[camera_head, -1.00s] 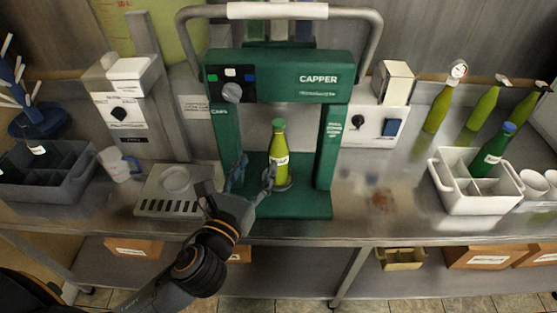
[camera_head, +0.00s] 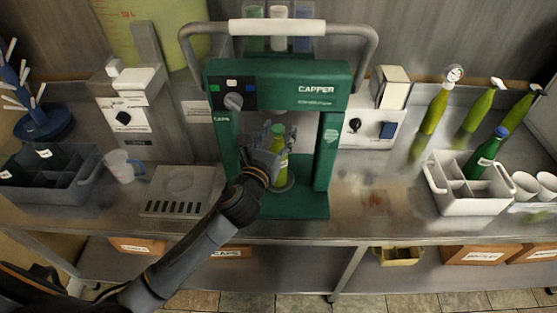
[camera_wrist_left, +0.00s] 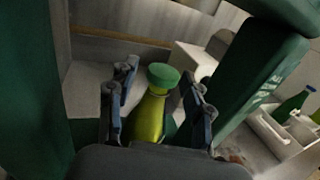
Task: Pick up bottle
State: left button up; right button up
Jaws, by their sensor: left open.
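A green bottle with a green cap (camera_head: 280,165) stands upright on the base of the green capper machine (camera_head: 275,83), between its two posts. My left gripper (camera_head: 272,145) is inside the capper at the bottle, partly covering its left side. In the left wrist view the bottle (camera_wrist_left: 152,108) stands between the two open fingers of my left gripper (camera_wrist_left: 158,100), with a gap visible at the cap. The lower part of the bottle is hidden by the gripper's palm there. My right gripper is not seen.
The capper's posts stand close on both sides of my left gripper. A white crate (camera_head: 432,178) holding a green bottle (camera_head: 490,150) is at right. A dark crate (camera_head: 88,178) and a cup (camera_head: 122,166) are at left.

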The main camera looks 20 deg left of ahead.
pick_arm(q)
jog(key=shift+w, duration=0.25)
jog(key=shift+s, duration=0.15)
jog(key=c, duration=0.3)
grip_shut()
jog(key=shift+r, duration=0.15)
